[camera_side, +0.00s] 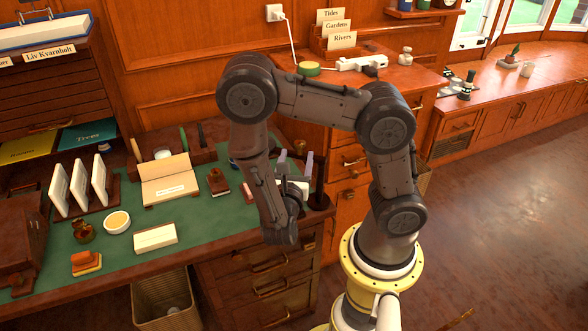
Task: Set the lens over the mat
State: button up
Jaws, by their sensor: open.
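The green mat (206,236) covers much of the desk top, with several desk items on it. My gripper (296,164) is at the right end of the desk, with its two grey fingers apart and pointing away from the camera. A pale item (299,185) shows partly behind my gripper; I cannot tell what it is. A dark upright post on a round base (320,201) stands just right of my gripper, near the desk's right edge. I cannot make out for certain which item is the lens, and my arm hides part of that area.
On the mat are a round white-rimmed dish (118,222), a white block (155,237), an orange-topped item (86,262), an open box (168,181) and a rack of white cards (82,187). A wooden cabinet with card files (340,42) stands behind. A bin (165,300) is below.

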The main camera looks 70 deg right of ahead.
jog(key=shift+v, duration=2.05)
jog(key=s+d+r+m+g+y, duration=0.3)
jog(key=s+r+m+g+y, duration=0.5)
jog(key=m, duration=0.8)
jog(key=w+a+r+m+t+y, duration=0.1)
jog(key=a+r+m+t+y, duration=0.3)
jog(key=a+t+y, duration=0.5)
jog(key=a+r, duration=0.2)
jog(key=a, duration=0.1)
jog(key=shift+a+m+t+y, duration=0.3)
jog(key=shift+a, duration=0.05)
jog(key=shift+c, duration=0.2)
